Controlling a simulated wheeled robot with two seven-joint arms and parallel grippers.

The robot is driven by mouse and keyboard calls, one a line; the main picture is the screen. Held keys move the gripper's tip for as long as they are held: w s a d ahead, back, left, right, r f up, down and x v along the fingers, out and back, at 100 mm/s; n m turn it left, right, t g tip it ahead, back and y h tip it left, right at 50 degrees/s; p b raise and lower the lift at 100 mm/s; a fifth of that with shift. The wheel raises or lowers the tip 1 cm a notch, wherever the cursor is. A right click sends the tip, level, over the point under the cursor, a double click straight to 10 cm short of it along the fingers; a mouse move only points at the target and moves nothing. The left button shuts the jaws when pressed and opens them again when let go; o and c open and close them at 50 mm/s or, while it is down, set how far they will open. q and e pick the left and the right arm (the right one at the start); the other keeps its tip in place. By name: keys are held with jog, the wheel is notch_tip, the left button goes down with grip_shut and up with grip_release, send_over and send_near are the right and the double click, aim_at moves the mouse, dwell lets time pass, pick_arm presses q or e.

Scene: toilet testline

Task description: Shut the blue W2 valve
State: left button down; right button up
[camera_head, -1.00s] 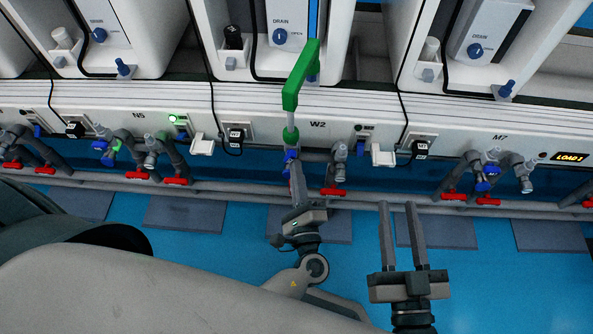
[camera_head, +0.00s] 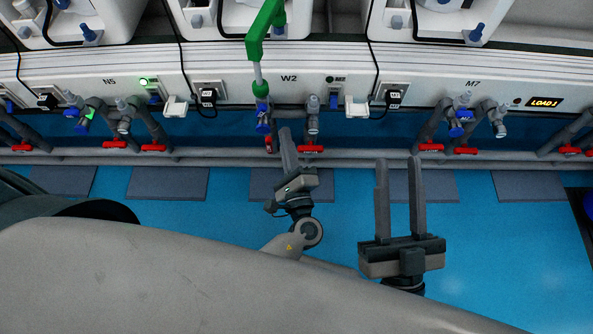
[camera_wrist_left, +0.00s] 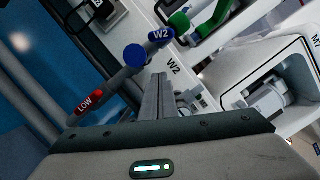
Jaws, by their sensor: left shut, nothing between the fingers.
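The blue W2 valve (camera_head: 262,112) is on the pipe under the W2 label, below the green-and-white upright piece. In the left wrist view its blue handle marked W2 (camera_wrist_left: 160,34) is at the top, beside a round blue knob (camera_wrist_left: 135,55). My left gripper (camera_head: 284,132) is shut and empty, just right of and below the valve, with a small gap showing in the head view. In the left wrist view its fingers (camera_wrist_left: 158,82) point up, below the W2 handle. My right gripper (camera_head: 398,162) is open and empty, over the floor to the right.
Red handles sit low on the pipes, one (camera_head: 310,149) right of my left gripper and one marked LOW (camera_wrist_left: 88,104) in the wrist view. The green piece (camera_head: 262,30) rises above the valve. The blue floor (camera_head: 480,230) in front is clear.

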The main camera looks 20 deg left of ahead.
pick_arm(q)
jog(key=r+v, duration=0.1)
jog(key=v, duration=0.6)
jog(key=shift+s+f, duration=0.2)
jog(key=shift+f, duration=0.3)
